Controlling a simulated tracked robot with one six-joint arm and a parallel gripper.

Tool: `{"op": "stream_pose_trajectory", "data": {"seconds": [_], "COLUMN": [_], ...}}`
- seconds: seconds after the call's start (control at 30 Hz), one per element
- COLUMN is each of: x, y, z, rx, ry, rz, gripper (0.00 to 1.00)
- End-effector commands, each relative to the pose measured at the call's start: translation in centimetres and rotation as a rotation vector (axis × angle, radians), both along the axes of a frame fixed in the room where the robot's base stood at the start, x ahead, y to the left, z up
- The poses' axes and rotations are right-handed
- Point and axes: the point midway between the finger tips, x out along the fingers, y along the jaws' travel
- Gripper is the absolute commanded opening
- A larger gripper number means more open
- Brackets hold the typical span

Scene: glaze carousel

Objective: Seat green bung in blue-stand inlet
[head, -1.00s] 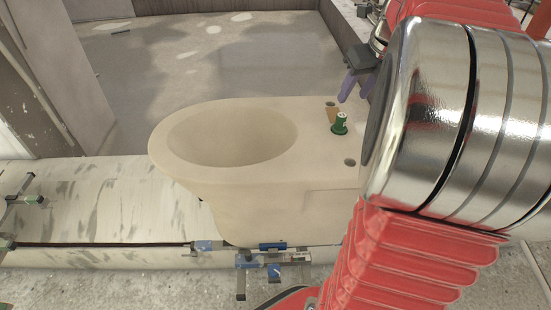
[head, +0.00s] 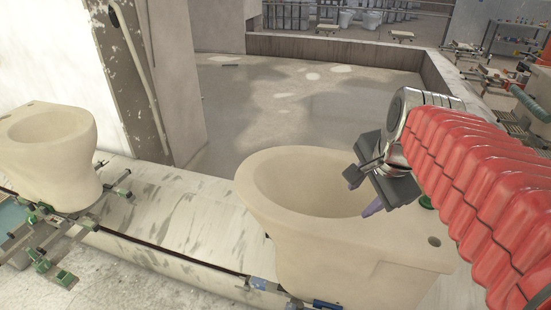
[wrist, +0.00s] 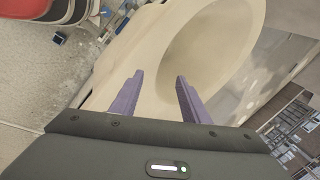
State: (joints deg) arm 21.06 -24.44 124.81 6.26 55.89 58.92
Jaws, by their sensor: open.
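A cream toilet bowl (head: 300,260) sits on a stand with blue clamps (head: 258,285), low in the head view. The green bung (head: 426,202) is at its right rear deck, mostly hidden behind my red arm; I cannot tell how it is seated. A round dark hole (head: 434,241) is in the deck nearer the camera. The wrist view shows the fingers (wrist: 157,78) apart over the cream surface.
A second cream bowl (head: 60,165) stands at the left on a stand with green clamps (head: 65,278). A pale post (head: 150,90) rises behind the bench (head: 175,215). A low wall (head: 340,50) borders the grey floor behind. Benches and shelves stand at the back right.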

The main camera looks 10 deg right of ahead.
Motion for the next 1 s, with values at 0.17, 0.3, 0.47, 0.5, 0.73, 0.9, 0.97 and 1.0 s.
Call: {"op": "stream_pose_trajectory", "data": {"seconds": [0.17, 0.3, 0.47, 0.5, 0.73, 0.9, 0.97, 1.0], "x": [-2.0, -3.7, -5.7, -6.2, -7.9, -8.0, -8.0, -8.0], "y": [4.0, 6.5, 9.1, 9.6, 11.3, 11.4, 11.4, 11.4], "z": [-1.1, -2.1, -3.5, -3.8, -5.1, -5.3, -5.2, -5.2], "rx": [-0.148, -0.271, -0.412, -0.447, -0.575, -0.586, -0.585, -0.585], "ry": [0.003, 0.001, -0.004, -0.007, -0.014, -0.014, -0.013, -0.013], "rz": [0.355, 0.632, 0.946, 1.019, 1.282, 1.306, 1.304, 1.303], "gripper": [0.42, 0.42, 0.42, 0.42, 0.42, 0.42, 0.42, 0.42]}}
